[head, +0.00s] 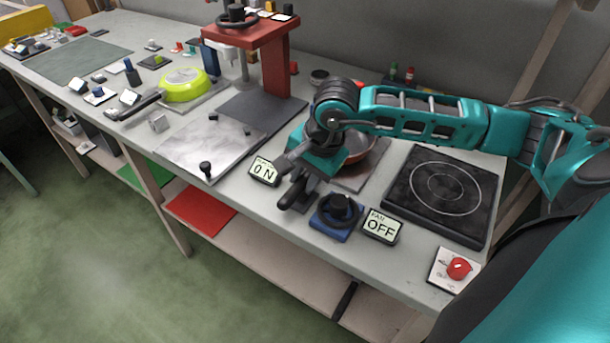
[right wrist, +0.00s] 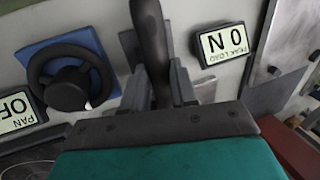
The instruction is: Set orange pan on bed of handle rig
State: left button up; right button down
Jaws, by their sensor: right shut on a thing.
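The orange pan (head: 361,147) shows partly in the head view, its reddish bowl mostly hidden behind my right wrist. It is over or on a grey metal plate (head: 352,180), which looks like the rig's bed; I cannot tell whether they touch. My right gripper (head: 301,174) is shut on the pan's dark handle (head: 296,194), which points to the table's front edge. The handle (right wrist: 154,50) also shows between the fingers in the right wrist view. A blue-based handwheel (head: 337,213) is beside it, apparently part of the handle rig. My left gripper is not in view.
A peak-load display (head: 263,171) reads 0 N and a pan display (head: 381,226) reads OFF. A black hob (head: 441,190) and a red button (head: 459,268) are at the right. A red press (head: 275,65) and a lime pan (head: 183,85) stand further left.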

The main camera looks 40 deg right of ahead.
jog(key=shift+f, duration=0.2)
jog(key=c, duration=0.8)
grip_release()
jog(key=shift+f, duration=0.1)
jog(key=v, duration=1.3)
